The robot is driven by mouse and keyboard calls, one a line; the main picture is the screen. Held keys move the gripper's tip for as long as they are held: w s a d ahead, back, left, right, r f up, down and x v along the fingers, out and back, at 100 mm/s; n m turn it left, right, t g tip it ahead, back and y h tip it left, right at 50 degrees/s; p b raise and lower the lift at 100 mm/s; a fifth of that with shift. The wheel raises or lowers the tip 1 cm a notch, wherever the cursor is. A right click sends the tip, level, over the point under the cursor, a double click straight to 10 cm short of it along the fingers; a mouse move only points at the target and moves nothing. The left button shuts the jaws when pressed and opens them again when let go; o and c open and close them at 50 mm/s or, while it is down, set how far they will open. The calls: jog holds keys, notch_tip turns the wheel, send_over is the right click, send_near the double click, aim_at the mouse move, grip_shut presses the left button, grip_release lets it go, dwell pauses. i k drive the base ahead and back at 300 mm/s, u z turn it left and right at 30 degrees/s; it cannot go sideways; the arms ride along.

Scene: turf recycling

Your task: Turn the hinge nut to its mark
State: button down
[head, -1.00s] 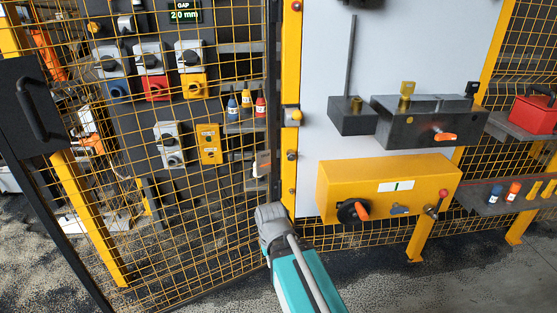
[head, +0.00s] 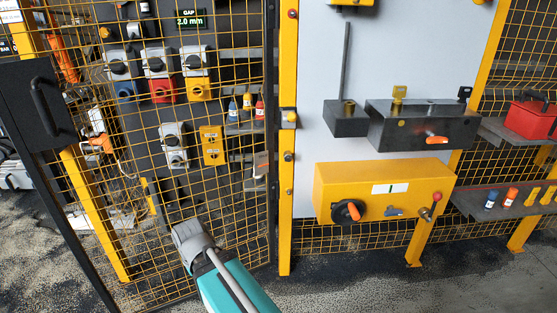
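I cannot tell for sure which part is the hinge nut. A brass fitting (head: 289,117) sits on the yellow post beside the mesh door, and small round fittings (head: 288,156) show below it on the same post. Another brass nut-like piece (head: 348,105) stands on a dark block right of the post. No turning mark can be made out on these. My teal and grey arm rises from the bottom in front of the mesh door, left of the post. My gripper's fingers do not show in the head view.
The yellow mesh door (head: 220,190) with a black handle (head: 45,108) fills the left. Switches and small bottles stand behind it. A yellow box (head: 390,175) with knobs and a dark vise-like block (head: 420,125) stick out on the right. Shelves hold a red box (head: 530,118).

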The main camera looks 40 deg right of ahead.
aim_at(287, 154)
jog(key=k, duration=0.8)
jog(key=z, duration=0.8)
jog(key=i, duration=1)
jog(key=z, duration=0.05)
